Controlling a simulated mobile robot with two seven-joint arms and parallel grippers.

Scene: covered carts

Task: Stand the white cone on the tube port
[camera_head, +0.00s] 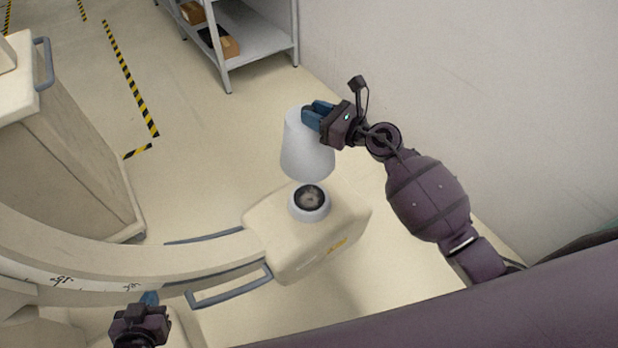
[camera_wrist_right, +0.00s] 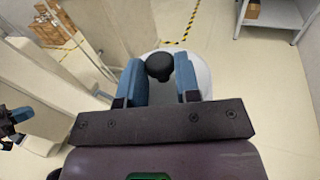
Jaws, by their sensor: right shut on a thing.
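The white cone (camera_head: 306,152) hangs upright, wide end down, from my right gripper (camera_head: 316,113). The blue fingers of this gripper (camera_wrist_right: 160,82) are shut on the black knob (camera_wrist_right: 159,66) at the cone's top in the right wrist view. The tube port (camera_head: 309,199), a pale ring with a dark round opening, sits on top of a cream housing (camera_head: 285,248). In the head view the cone's lower rim shows just above the port, apart from it. My left gripper (camera_head: 149,299) is low at the left, away from the cone; its finger gap is unclear.
A curved cream arm (camera_head: 190,262) with grey handles (camera_head: 230,286) runs left from the housing. A large cream cart (camera_head: 60,150) stands at the left. A grey shelf (camera_head: 255,50) with boxes stands at the back. A wall rises on the right. Floor behind the port is clear.

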